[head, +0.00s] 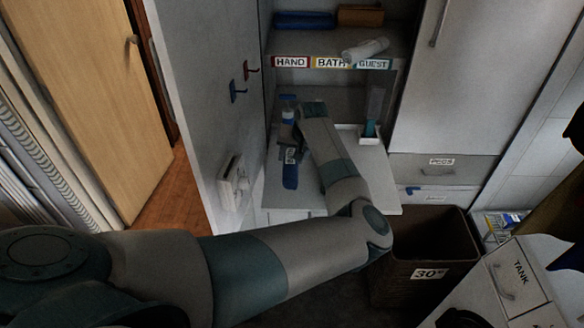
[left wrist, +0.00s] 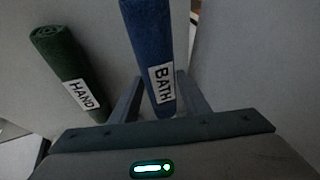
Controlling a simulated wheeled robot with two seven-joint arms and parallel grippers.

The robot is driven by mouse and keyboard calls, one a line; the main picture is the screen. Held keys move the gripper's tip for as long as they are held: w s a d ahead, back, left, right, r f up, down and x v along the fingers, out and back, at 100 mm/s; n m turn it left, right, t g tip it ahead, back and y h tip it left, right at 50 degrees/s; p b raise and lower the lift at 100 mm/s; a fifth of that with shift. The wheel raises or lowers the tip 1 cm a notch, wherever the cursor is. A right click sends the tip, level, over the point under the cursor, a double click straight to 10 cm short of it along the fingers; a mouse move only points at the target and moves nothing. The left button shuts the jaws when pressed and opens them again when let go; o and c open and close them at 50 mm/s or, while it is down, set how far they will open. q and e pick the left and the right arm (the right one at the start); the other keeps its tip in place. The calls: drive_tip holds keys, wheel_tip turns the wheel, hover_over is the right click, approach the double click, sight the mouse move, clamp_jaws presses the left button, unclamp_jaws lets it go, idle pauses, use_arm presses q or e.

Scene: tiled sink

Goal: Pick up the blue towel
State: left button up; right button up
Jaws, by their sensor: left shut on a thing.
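The blue towel (head: 290,177) is a roll with a white label. In the left wrist view the blue towel (left wrist: 147,35) stands between my fingers, its label reading BATH. My left arm reaches across the head view into the open cabinet. My left gripper (left wrist: 159,88) is shut on the blue towel near its labelled end. In the head view my left gripper (head: 296,143) is small and dark, partly behind the wrist. Whether the towel still touches the shelf cannot be told. My right gripper is not in view.
A green roll labelled HAND (left wrist: 68,72) lies left of the blue towel. A white tray (head: 343,133) sits right of my wrist.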

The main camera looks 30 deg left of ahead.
use_arm(q)
wheel_tip(320, 180, up, 13)
drive_tip(key=b, duration=0.4)
idle(0.4)
